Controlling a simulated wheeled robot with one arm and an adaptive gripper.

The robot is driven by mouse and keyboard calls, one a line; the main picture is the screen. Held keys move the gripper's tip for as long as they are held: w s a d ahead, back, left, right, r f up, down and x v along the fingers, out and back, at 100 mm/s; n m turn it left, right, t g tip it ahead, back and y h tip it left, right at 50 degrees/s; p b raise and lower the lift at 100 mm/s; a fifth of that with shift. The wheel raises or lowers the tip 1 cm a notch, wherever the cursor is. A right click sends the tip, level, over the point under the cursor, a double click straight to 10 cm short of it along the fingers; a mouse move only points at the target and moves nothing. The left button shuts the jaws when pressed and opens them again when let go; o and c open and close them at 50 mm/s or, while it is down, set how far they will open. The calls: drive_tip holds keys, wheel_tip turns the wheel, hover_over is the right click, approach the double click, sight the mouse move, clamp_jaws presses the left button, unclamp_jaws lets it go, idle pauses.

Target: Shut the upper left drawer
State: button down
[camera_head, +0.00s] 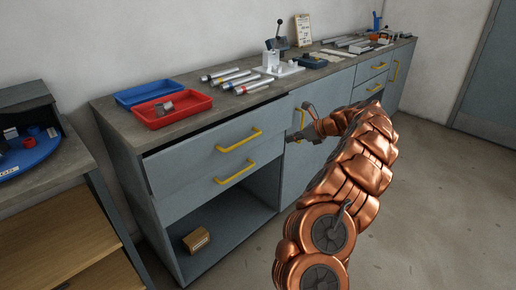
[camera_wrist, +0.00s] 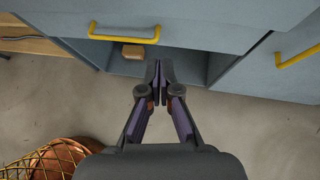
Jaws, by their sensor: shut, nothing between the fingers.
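The upper left drawer (camera_head: 200,156) stands partly open in the head view, with a dark gap between its grey front and the worktop. Its yellow handle (camera_head: 239,140) is on the front. My gripper (camera_head: 290,138) is to the right of this handle, near the drawer's right end, and the arm partly hides it. In the wrist view my gripper (camera_wrist: 158,72) is shut and empty, its fingertips below a grey drawer front (camera_wrist: 200,15) with a yellow handle (camera_wrist: 124,33). I cannot tell whether the fingers touch anything.
A lower drawer handle (camera_head: 235,173) sits beneath, above an open compartment with a small brown box (camera_head: 196,240). A door handle (camera_head: 298,120) is close to my gripper. Red tray (camera_head: 172,107) and blue tray (camera_head: 149,92) lie on the worktop. Floor in front is clear.

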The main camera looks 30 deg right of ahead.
wheel_tip(320, 180, down, 2)
drive_tip(key=s+t+b, duration=0.1)
drive_tip(key=t+b, duration=0.1)
drive_tip(key=b, duration=0.1)
drive_tip(key=m+t+b, duration=0.2)
drive_tip(key=t+b, duration=0.4)
drive_tip(key=b, duration=0.4)
approach(253, 133)
drive_tip(key=x, duration=0.7)
drive_tip(key=shift+w+a+h, duration=0.1)
drive_tip(key=shift+a+h, duration=0.05)
drive_tip(key=shift+h, duration=0.15)
drive_tip(key=shift+w+p, duration=0.1)
drive_tip(key=shift+p, duration=0.2)
